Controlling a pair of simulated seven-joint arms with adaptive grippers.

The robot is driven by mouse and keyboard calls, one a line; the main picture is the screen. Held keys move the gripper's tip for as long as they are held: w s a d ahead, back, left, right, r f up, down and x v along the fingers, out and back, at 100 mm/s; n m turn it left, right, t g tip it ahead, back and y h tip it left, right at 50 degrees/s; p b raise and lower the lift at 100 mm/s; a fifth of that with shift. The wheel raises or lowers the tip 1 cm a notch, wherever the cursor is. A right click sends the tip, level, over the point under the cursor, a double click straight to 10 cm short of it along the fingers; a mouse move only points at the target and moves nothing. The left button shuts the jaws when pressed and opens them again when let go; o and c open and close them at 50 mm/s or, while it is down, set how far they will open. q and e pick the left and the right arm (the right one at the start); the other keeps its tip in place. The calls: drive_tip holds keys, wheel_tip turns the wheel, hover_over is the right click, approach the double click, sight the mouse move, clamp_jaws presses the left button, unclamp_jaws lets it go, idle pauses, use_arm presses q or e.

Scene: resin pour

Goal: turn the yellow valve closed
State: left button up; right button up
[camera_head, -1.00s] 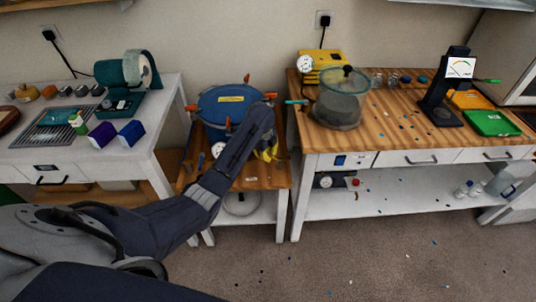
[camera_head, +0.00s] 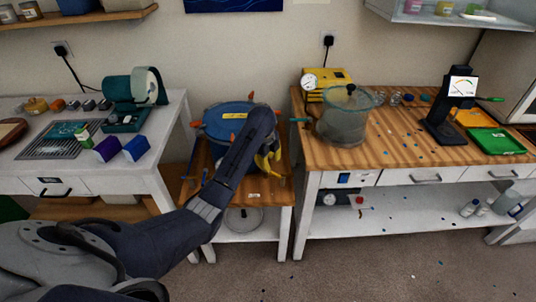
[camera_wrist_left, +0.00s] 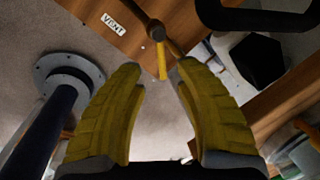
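The yellow valve (camera_wrist_left: 162,60) shows in the left wrist view as a small yellow lever on a brass-coloured stem, near a label reading VENT. My left gripper (camera_wrist_left: 160,68) has yellow fingers spread apart, with the lever between or just beyond their tips. I cannot see any finger touching it. In the head view, my left gripper (camera_head: 268,165) hangs over the right side of the small wooden-topped cart (camera_head: 262,187), beside the blue-lidded pot (camera_head: 220,128). My forearm hides part of the pot, and the valve cannot be made out there. My right gripper is not in view.
A glass chamber (camera_head: 342,118) and a yellow pump (camera_head: 326,82) stand on the wooden bench to the right. A white table (camera_head: 165,145) with purple and blue boxes is on the left. A dark post with a round flange (camera_wrist_left: 68,75) is left of my fingers.

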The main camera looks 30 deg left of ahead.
sight(273, 173)
use_arm(q)
drive_tip(key=shift+s+a+r, duration=0.1)
drive_tip(key=shift+s+r, duration=0.05)
drive_tip(key=shift+r, duration=0.7)
drive_tip(key=shift+s+d+r, duration=0.1)
drive_tip(key=shift+s+r, duration=0.1)
drive_tip(key=shift+r, duration=0.7)
drive_tip(key=shift+s+a+r, duration=0.1)
drive_tip(key=shift+s+r, duration=0.05)
drive_tip(key=shift+r, duration=0.7)
drive_tip(key=shift+c, duration=0.6)
drive_tip(key=shift+n+h, duration=0.4)
drive_tip(key=d, duration=0.1)
drive_tip(key=w+d, duration=0.1)
drive_tip(key=d, duration=0.2)
drive_tip(key=shift+w+r, duration=0.25)
drive_tip(key=shift+r, duration=0.15)
clamp_jaws()
drive_tip(key=w+f+n+t, duration=0.1)
drive_tip(key=w+f+n, duration=0.2)
drive_tip(key=f+n, duration=0.8)
drive_tip(key=shift+w+a+f+n+t+y, duration=0.15)
drive_tip(key=shift+w+f+n+t+y, duration=0.2)
drive_tip(key=shift+n, duration=2.85)
